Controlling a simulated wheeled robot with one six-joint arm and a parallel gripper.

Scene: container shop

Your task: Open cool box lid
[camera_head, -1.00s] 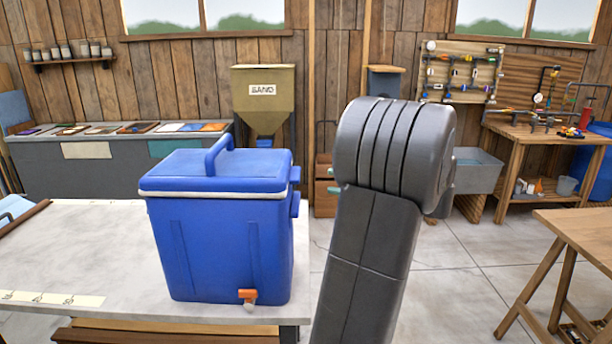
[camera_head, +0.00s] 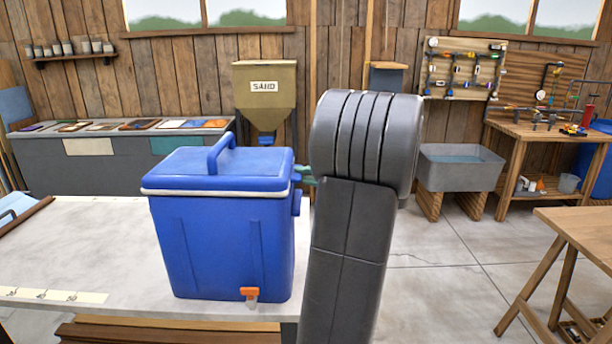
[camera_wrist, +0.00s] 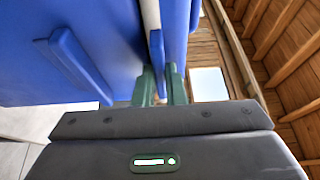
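The blue cool box (camera_head: 222,250) stands upright on the pale table. Its blue lid (camera_head: 215,182) lies flat and closed over a white rim, with a raised handle (camera_head: 220,153) on top. My gripper (camera_head: 306,174) is at the box's right side, level with the lid edge, its green fingers pointing left. In the wrist view the two green fingers (camera_wrist: 161,86) are apart, either side of a small blue tab (camera_wrist: 157,60) at the lid seam. I cannot tell whether they touch it. The side handle (camera_wrist: 72,62) also shows there. My forearm hides most of the gripper in the head view.
The table (camera_head: 80,240) has free space left of the box. An orange tap (camera_head: 250,293) sticks out at the box's lower front. A sand hopper (camera_head: 264,95) stands behind. A grey tub (camera_head: 458,172) and a wooden workbench (camera_head: 545,135) are at the back right.

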